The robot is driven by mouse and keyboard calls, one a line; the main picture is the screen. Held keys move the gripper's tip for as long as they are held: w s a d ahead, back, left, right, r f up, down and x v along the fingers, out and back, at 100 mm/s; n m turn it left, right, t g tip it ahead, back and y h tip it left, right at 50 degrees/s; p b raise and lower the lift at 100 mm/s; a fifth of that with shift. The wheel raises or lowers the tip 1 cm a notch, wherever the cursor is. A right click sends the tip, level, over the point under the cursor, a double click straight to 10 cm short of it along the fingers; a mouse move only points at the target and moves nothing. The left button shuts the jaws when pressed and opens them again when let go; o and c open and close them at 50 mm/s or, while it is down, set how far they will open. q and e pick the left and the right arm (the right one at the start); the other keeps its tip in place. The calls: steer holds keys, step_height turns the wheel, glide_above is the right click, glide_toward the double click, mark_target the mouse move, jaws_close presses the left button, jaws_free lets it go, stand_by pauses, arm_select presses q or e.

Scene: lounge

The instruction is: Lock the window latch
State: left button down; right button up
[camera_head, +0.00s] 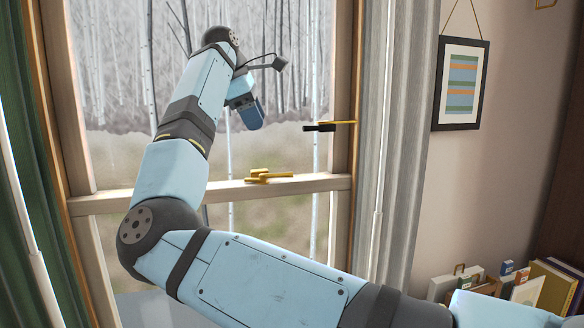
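The window (300,183) has a pale wooden frame with a horizontal rail across it. A small brass latch (268,175) sits on top of this rail, with its lever pointing right, roughly along the rail. My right arm comes in from the lower right and bends up in front of the window. My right gripper (252,113) is above and slightly left of the latch in the picture, apart from it. Its fingers overlap, so I cannot tell whether they are open or shut. My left gripper is not in view.
A brass rod with a black end (322,127) juts from the right side of the window frame. A grey curtain (398,130) hangs to the right and a green curtain (25,180) to the left. Books (555,285) stand at the lower right, below a framed picture (460,85).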

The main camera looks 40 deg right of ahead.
mark_target(278, 174)
steer(key=p+x, duration=0.1)
steer(key=x, duration=1.2)
steer(key=shift+f, duration=0.3)
steer(key=shift+a, duration=0.1)
jaws_close()
